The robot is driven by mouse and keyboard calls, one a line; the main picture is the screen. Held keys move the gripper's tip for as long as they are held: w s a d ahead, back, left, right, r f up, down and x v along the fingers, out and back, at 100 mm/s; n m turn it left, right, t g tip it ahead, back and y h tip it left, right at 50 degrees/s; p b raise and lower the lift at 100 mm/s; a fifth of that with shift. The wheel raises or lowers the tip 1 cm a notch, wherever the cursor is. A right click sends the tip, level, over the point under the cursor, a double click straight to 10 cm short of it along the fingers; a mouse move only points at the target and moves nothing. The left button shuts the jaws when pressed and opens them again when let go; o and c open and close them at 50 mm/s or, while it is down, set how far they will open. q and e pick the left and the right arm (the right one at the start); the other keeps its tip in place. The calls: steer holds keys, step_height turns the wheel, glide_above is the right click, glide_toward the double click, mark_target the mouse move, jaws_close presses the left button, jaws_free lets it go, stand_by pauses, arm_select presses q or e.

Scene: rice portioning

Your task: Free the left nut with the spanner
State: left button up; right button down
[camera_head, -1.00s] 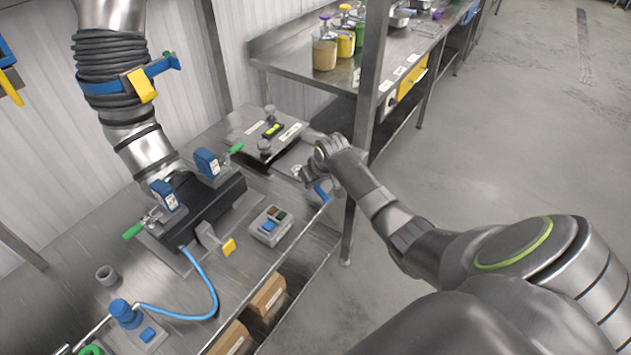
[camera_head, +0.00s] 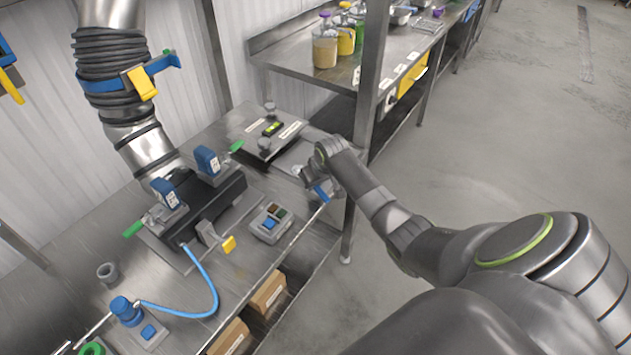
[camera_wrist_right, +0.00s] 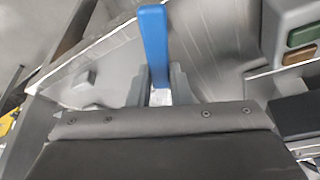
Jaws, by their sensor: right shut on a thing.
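My right gripper (camera_head: 316,180) is shut on the spanner, whose blue handle (camera_head: 321,193) hangs out at the front edge of the steel bench. In the right wrist view the blue handle (camera_wrist_right: 154,45) stands up from between my two fingers (camera_wrist_right: 160,85). The spanner's jaw end is hidden. Just left of the gripper is a steel plate (camera_head: 252,139) with a yellow-green level vial (camera_head: 272,128). My left gripper is out of view.
A dark unit (camera_head: 217,207) with green levers and blue blocks sits under a silver duct (camera_head: 147,152). A button box (camera_head: 269,223) stands near the front edge. A bench post (camera_head: 366,90) rises close behind my right arm. A blue hose (camera_head: 212,285) crosses the bench.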

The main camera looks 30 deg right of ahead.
stand_by(0.3)
steer(key=shift+d+n+y, duration=0.4)
steer(key=shift+d+n, duration=0.45)
steer(key=shift+n, duration=0.05)
steer(key=shift+w+d+n+b, duration=0.15)
steer(key=shift+d+n+b, duration=0.35)
steer(key=shift+d+b, duration=0.1)
steer(key=shift+d+n+y, duration=0.2)
steer(key=shift+n+y, duration=0.1)
steer(key=shift+n, duration=0.1)
